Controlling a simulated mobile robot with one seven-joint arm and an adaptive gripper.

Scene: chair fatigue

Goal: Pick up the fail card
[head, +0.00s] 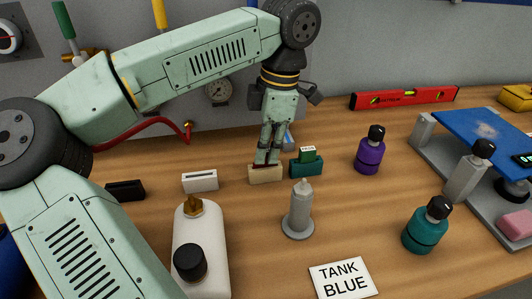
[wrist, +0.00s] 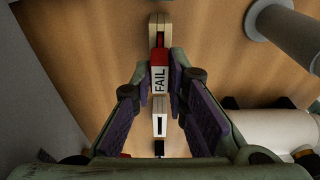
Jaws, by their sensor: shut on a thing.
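The fail card (wrist: 159,79) shows in the wrist view, with a white label reading FAIL and a red part above it. My gripper (wrist: 158,88) is shut on it, with a finger on each side. In the head view my gripper (head: 267,158) points down just above a cream holder block (head: 266,174). The fingers hide most of the card there. The cream block also shows beyond the card in the wrist view (wrist: 160,27). I cannot tell whether the card's lower edge is still in the block.
A teal holder with a green card (head: 307,161) stands close right of my gripper. A white slotted holder (head: 200,181) and a black one (head: 125,190) stand left. A grey pillar (head: 298,210) and white bottle (head: 200,240) stand in front. Purple (head: 369,155) and teal bottles (head: 425,228) stand right.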

